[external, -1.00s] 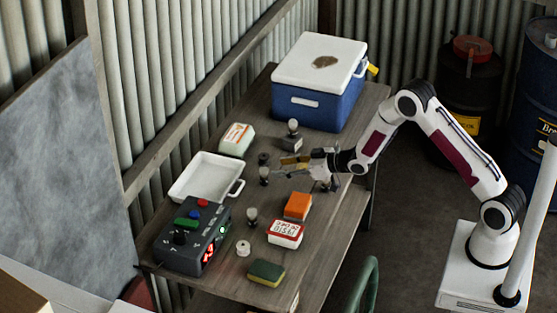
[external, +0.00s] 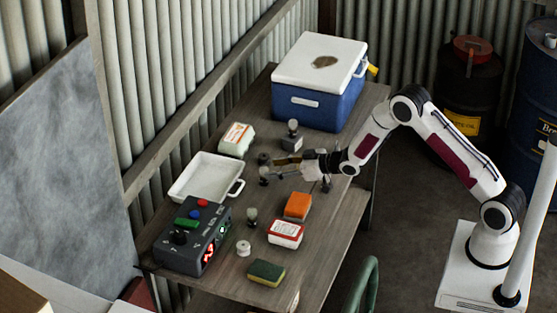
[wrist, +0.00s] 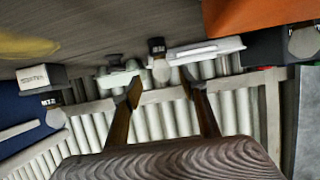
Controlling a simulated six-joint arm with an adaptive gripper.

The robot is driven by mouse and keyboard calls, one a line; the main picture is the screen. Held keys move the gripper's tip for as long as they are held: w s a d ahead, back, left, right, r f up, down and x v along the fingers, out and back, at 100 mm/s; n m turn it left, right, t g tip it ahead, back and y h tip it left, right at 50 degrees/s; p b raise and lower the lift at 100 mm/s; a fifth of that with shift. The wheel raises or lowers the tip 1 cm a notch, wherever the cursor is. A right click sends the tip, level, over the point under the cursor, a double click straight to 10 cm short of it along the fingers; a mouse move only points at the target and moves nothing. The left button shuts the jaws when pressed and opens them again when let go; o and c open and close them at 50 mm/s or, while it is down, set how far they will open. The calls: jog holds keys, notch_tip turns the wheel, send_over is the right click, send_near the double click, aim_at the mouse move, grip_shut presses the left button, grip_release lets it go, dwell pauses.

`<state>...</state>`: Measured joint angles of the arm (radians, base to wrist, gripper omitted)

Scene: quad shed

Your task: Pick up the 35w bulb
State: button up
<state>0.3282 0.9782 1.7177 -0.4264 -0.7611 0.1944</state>
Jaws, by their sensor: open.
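Three grey bulbs stand on the table, and their base labels are too small to read surely. One bulb (external: 264,172) is just beyond my fingertips; in the wrist view this bulb (wrist: 161,70) shows dark-based between the two fingers, apart from both. A second bulb (external: 252,214) stands nearer the front, seen at the right edge of the wrist view (wrist: 304,42). A third bulb (external: 293,125) sits on a grey block near the cooler. I cannot tell which is 35w. My gripper (external: 278,168) is open and empty, low over the table.
A white tray (external: 180,192) lies beyond the near bulb, with a small dark object (external: 264,158) beside it. A white-and-orange box (external: 236,138), orange block (external: 298,205), red-and-white tub (external: 285,236), control box (external: 182,246) and blue cooler (external: 305,110) surround the area.

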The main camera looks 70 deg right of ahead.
aim_at(264, 169)
jog(key=shift+a+x, duration=0.2)
jog(key=shift+x, duration=2.25)
jog(key=c, duration=1.2)
